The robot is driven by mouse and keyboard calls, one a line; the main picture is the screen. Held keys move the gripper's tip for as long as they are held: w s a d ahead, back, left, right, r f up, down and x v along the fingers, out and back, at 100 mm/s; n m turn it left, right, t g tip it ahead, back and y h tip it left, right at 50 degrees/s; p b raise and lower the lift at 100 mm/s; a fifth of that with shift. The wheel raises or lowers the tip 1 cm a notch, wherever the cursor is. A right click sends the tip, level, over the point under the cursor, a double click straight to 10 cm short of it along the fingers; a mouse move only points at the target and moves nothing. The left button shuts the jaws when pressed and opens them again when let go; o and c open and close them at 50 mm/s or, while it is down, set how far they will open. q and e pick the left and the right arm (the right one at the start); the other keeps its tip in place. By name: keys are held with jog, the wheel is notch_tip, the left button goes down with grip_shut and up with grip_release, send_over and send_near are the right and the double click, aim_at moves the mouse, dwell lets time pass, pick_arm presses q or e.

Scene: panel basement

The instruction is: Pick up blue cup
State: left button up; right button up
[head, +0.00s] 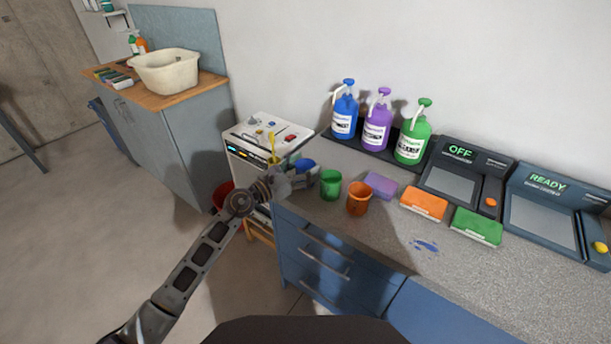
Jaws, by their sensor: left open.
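The blue cup (305,165) stands at the left end of the grey counter (395,222), partly hidden behind my left gripper. My left gripper (309,177) is open, with its fingers at the cup's near side. I cannot tell whether the fingers touch the cup or whether it sits between them. A green cup (331,185) and an orange cup (357,199) stand just to the right of it. My right gripper is not in view.
Purple, orange (424,203) and green (478,226) sponges lie right of the cups. Blue, purple and green pump bottles (376,120) stand behind. Two panels read OFF (461,178) and READY (545,208). A white cabinet (266,135) adjoins the left end. A blue smear (425,245) marks the counter.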

pick_arm(q)
jog(key=shift+w+d, duration=0.2)
jog(key=shift+d, duration=0.05)
dwell(0.3)
jog(key=c, duration=0.8)
jog(key=shift+c, duration=0.2)
jog(key=shift+r, duration=0.35)
